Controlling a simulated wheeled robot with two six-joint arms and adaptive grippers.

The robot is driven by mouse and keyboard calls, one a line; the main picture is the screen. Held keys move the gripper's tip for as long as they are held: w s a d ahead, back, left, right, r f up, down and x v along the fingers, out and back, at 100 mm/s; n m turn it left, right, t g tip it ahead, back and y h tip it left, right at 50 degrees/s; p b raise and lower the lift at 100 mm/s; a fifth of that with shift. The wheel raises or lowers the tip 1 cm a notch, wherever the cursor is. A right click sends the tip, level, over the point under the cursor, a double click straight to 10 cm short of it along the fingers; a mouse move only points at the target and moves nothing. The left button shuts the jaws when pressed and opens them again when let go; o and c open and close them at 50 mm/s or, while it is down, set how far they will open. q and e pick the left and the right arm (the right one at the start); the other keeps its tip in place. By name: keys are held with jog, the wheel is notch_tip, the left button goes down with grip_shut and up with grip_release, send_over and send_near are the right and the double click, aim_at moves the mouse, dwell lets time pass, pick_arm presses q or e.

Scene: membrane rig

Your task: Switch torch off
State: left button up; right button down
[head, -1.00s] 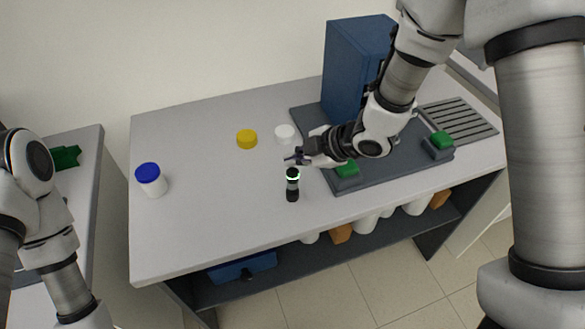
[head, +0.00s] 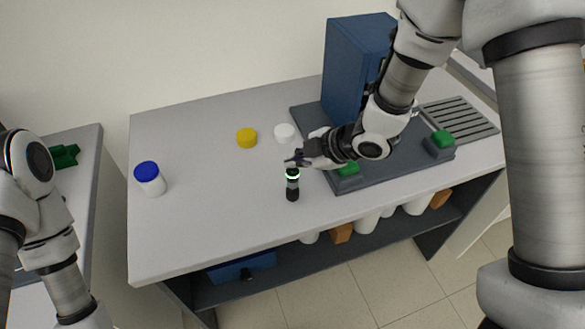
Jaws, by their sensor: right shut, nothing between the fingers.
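The torch (head: 292,188) is a small black cylinder standing upright on the grey table, with a glowing green-white ring near its top. My right gripper (head: 290,160) is shut and empty, with its fingertips just above or behind the torch's top. I cannot tell whether they touch it. My left arm shows at the left edge, but its gripper is out of view.
A blue-lidded white jar (head: 150,180) stands at the table's left. A yellow lid (head: 247,138) and a white lid (head: 284,132) lie behind the torch. A blue cabinet (head: 352,75) stands on a dark base (head: 395,172) with green buttons.

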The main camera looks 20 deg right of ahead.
aim_at(295, 170)
jog(key=shift+f+b, duration=0.35)
jog(key=shift+f, duration=0.05)
dwell(0.5)
jog(key=shift+r+p, duration=0.85)
jog(key=shift+r, duration=0.05)
notch_tip(295, 170, up, 6)
jog(key=p, duration=0.5)
dwell(1.2)
